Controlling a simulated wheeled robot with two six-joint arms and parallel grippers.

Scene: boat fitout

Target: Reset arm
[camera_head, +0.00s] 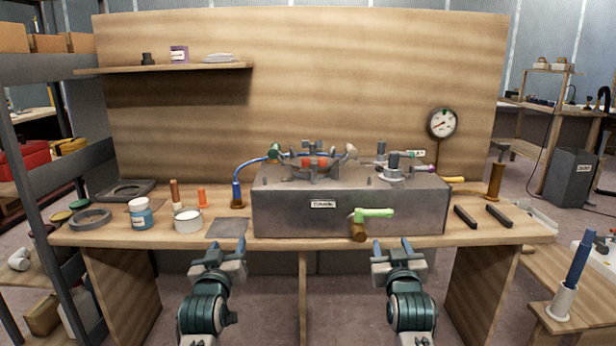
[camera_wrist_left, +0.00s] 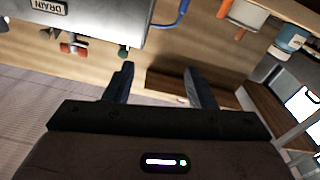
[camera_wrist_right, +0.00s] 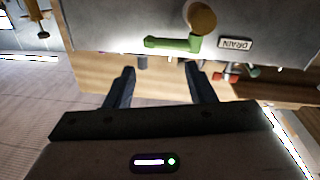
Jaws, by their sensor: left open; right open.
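My left gripper (camera_head: 227,246) is open and empty in front of the bench's front edge, left of centre. Its two fingers also show apart in the left wrist view (camera_wrist_left: 158,85). My right gripper (camera_head: 392,245) is open and empty in front of the bench, below the green-handled valve (camera_head: 374,213). Its fingers show apart with nothing between them in the right wrist view (camera_wrist_right: 160,88). Both arms are mine and rise from the bottom of the head view. Neither gripper appears to touch anything.
A grey metal box (camera_head: 290,212) with a label and fittings on top stands mid-bench. Left of it are a blue-labelled jar (camera_head: 141,214), a white tin (camera_head: 188,222) and a grey plate (camera_head: 227,228). Two black bars (camera_head: 465,216) lie right. A shelving rack (camera_head: 60,130) stands far left.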

